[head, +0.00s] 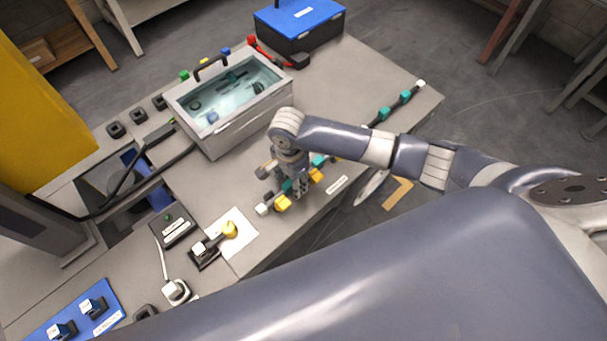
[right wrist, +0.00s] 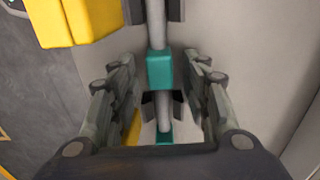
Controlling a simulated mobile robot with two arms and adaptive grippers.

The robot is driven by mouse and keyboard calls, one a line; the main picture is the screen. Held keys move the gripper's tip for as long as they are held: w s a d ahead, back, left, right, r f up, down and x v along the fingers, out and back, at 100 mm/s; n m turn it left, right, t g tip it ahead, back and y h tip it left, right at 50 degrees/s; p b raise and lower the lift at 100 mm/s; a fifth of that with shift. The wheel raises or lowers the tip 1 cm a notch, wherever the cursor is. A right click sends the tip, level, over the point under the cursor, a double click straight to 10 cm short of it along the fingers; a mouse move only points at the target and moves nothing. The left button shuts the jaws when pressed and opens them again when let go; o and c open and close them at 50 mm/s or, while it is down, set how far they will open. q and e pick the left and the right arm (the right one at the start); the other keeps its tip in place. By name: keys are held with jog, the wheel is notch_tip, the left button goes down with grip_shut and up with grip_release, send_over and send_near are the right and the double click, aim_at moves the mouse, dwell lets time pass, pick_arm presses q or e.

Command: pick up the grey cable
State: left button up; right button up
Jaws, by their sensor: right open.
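The grey cable, with teal sleeves and pale ends, runs diagonally over the table in the head view, from its far end (head: 421,83) to its near end (head: 262,208). My right arm hides its middle. My right gripper (head: 294,188) points down over the near part of the cable, among yellow and dark holders. In the right wrist view the cable (right wrist: 155,25) runs lengthwise between the two spread fingers of the right gripper (right wrist: 161,72). A teal sleeve (right wrist: 160,69) lies between the fingertips, with gaps on both sides. My left gripper is not in view.
Yellow blocks (head: 282,204) flank the cable near the gripper; one yellow block (right wrist: 75,20) shows left in the wrist view. A grey clear-topped case (head: 235,130) stands left of my arm. A blue-lidded box (head: 300,18) is at the back. The tabletop between is mostly clear.

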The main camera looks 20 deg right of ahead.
jog(key=shift+f, duration=0.15)
jog(key=shift+c, duration=0.5)
jog(key=c, duration=0.9)
grip_shut()
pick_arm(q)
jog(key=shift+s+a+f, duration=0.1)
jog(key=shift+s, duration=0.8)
pick_arm(e)
notch_tip(320, 180, up, 10)
jog(key=shift+r+p, duration=0.1)
jog(key=shift+p, duration=0.45)
pick_arm(q)
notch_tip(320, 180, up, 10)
jog(key=p, duration=0.9)
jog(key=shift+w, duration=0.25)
pick_arm(e)
notch_tip(320, 180, up, 6)
